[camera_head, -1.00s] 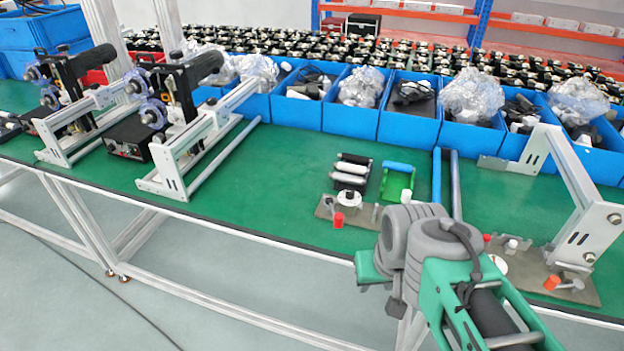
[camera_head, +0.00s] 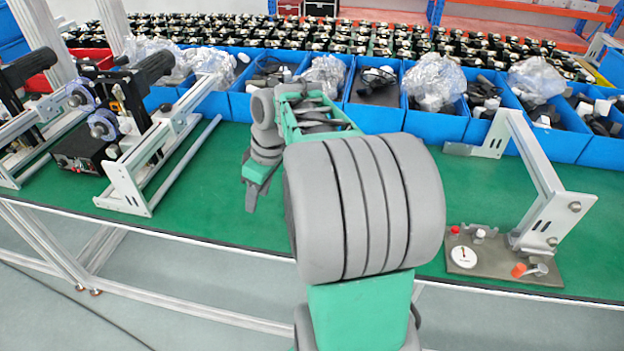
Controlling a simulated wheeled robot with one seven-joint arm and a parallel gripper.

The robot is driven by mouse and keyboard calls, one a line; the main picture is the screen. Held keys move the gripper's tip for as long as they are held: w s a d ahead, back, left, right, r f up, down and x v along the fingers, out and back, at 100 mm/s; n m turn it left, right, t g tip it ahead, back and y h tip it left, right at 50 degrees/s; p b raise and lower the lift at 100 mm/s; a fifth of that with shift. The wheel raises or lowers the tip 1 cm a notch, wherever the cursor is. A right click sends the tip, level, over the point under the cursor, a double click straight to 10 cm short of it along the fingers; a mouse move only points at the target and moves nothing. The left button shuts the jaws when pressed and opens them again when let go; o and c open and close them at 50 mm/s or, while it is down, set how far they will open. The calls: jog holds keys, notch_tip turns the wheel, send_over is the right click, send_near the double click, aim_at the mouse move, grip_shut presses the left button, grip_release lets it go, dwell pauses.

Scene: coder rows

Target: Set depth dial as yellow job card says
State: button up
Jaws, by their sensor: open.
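A white round dial (camera_head: 464,257) with a small mark on its face lies on a grey-brown plate (camera_head: 490,271) at the right front of the green bench. Its reading is too small to tell. A red cap (camera_head: 455,232), a white knob (camera_head: 479,235) and an orange knob (camera_head: 519,270) are on the same plate. My gripper (camera_head: 250,193) points down over the bench left of centre, well left of the dial, small and partly seen; it is open and holds nothing that I can see. I cannot make out a yellow job card.
A silver angled bracket (camera_head: 548,190) rises beside the dial plate. Silver-framed machines (camera_head: 140,160) stand at the left. Blue bins (camera_head: 378,117) line the back of the bench (camera_head: 250,215). My arm hides the bench middle. Green surface is free left of the bracket.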

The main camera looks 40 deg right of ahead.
jog(key=s+d+f+n+y+p, duration=0.1)
jog(key=s+d+f+n, duration=0.15)
jog(key=d, duration=0.85)
jog(key=s+d+f+n+y+p, duration=0.1)
jog(key=d+n+p, duration=0.15)
jog(key=d, duration=0.75)
jog(key=x, duration=0.7)
jog(key=shift+w, duration=0.35)
jog(key=shift+c, duration=0.4)
jog(key=shift+r, duration=0.1)
grip_shut()
